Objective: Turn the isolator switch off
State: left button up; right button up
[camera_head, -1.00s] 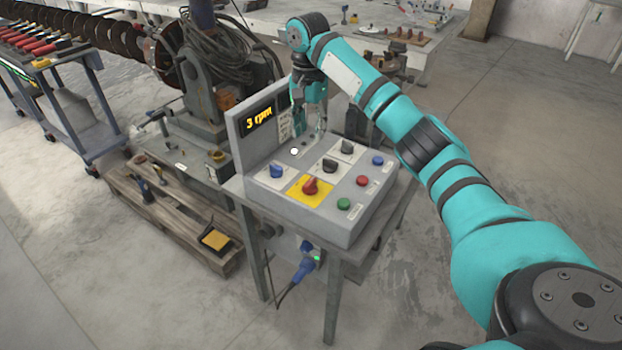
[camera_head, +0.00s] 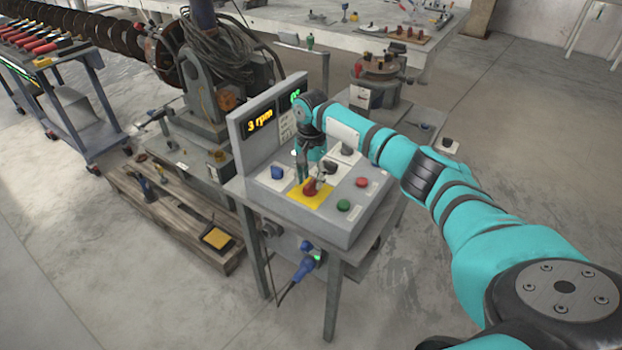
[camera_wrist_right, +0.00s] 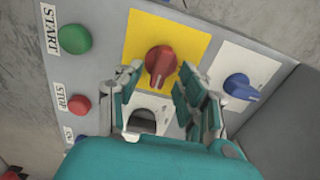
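The isolator switch is likely the red rotary knob (camera_head: 310,187) on a yellow plate (camera_head: 306,198) on the control box. In the right wrist view the red knob (camera_wrist_right: 160,62) sits on its yellow plate (camera_wrist_right: 190,40), with its pointer slanting down and to the left. My right gripper (camera_head: 311,178) is over the knob from above. In the wrist view the right gripper's fingers (camera_wrist_right: 157,82) are open, one on each side of the knob's lower part; contact cannot be told. My left gripper is not in view.
A blue knob (camera_wrist_right: 240,86) is beside the yellow plate. Green START (camera_wrist_right: 75,38) and red STOP (camera_wrist_right: 79,105) buttons are on the other side. A black knob (camera_head: 347,149) sits behind.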

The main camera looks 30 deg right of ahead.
jog(key=shift+f, duration=0.65)
grip_shut()
